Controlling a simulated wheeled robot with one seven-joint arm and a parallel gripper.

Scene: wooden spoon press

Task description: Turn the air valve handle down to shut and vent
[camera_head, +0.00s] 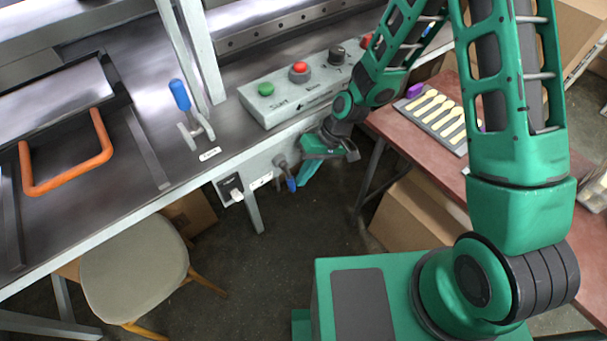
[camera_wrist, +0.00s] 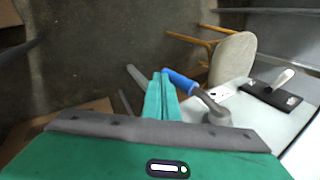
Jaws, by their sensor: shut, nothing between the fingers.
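The air valve handle has a blue grip (camera_head: 291,184) and sits on the front panel below the bench edge. In the head view it hangs down and slightly right from its grey valve body (camera_head: 280,160). In the wrist view the blue grip (camera_wrist: 180,82) joins a grey metal lever that runs to a round pivot (camera_wrist: 218,115). My gripper (camera_head: 303,180) is just right of the grip in the head view. In the wrist view its green fingers (camera_wrist: 161,84) are together and empty, right beside the grip's end; I cannot tell whether they touch it.
A switch plate (camera_head: 230,189) is left of the valve. A control box (camera_head: 300,88) with buttons and a blue-handled clamp (camera_head: 180,96) stand on the bench. A stool (camera_head: 135,265) is at lower left, a red-brown table (camera_head: 410,135) at right. Open floor lies below the valve.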

